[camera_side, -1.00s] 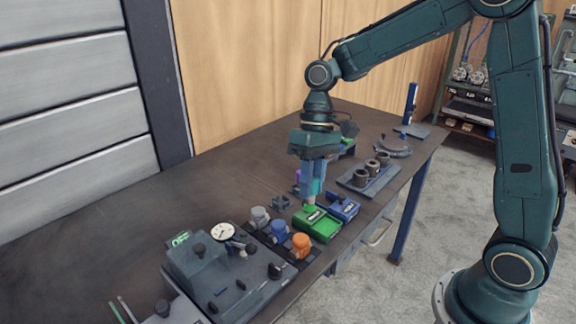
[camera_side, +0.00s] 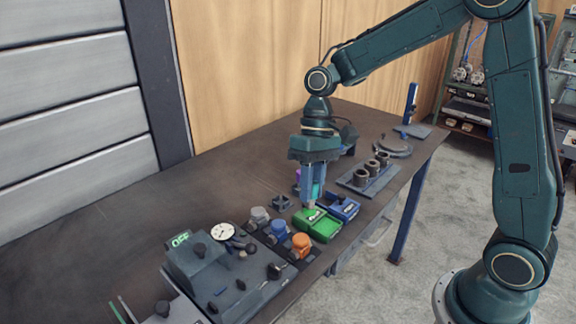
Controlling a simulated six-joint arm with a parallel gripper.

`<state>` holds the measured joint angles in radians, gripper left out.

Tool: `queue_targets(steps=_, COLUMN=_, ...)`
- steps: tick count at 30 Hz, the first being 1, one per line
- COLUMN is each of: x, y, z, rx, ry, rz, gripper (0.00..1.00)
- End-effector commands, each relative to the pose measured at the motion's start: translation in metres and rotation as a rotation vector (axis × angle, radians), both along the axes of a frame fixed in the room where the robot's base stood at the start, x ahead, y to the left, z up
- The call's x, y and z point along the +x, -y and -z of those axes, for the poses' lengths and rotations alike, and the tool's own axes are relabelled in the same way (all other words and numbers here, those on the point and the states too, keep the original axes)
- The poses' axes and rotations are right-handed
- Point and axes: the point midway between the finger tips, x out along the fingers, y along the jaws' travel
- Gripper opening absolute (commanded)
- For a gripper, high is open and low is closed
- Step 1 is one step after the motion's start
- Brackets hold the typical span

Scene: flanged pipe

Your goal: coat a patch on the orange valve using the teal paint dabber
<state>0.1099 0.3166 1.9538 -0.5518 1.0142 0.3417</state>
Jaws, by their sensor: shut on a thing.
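The orange valve (camera_side: 301,244) sits at the right end of a short row, beside a blue valve (camera_side: 279,230) and a grey valve (camera_side: 259,216). My gripper (camera_side: 311,190) points down and is shut on the teal paint dabber (camera_side: 316,189), of which a teal strip shows between the fingers. The dabber's pale lower tip is above or at the green tray (camera_side: 325,231); I cannot tell whether it touches. The gripper is behind the orange valve and a little to its right.
A blue tray (camera_side: 347,211) adjoins the green one. A dark rack with several cups (camera_side: 361,177) stands further right. A grey machine with a dial (camera_side: 222,231) is at front left. The table's left part is clear.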

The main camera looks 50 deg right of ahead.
Motion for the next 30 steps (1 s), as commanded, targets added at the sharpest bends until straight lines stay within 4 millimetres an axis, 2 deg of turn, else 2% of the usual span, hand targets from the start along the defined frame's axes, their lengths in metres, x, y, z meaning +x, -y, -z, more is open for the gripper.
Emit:
queue_targets(steps=5, x=0.0, y=0.0, z=0.009, rx=0.002, ry=-0.002, rz=0.001, gripper=0.01)
queue_targets(steps=26, x=-0.001, y=0.0, z=0.075, rx=0.0, ry=-0.005, rz=0.0, gripper=0.01)
queue_targets(steps=27, x=0.0, y=0.0, z=0.081, rx=0.001, ry=-0.004, rz=0.0, gripper=0.01)
queue_targets(steps=30, x=0.012, y=0.0, z=0.079, rx=0.0, ry=0.001, rz=0.0, gripper=0.0)
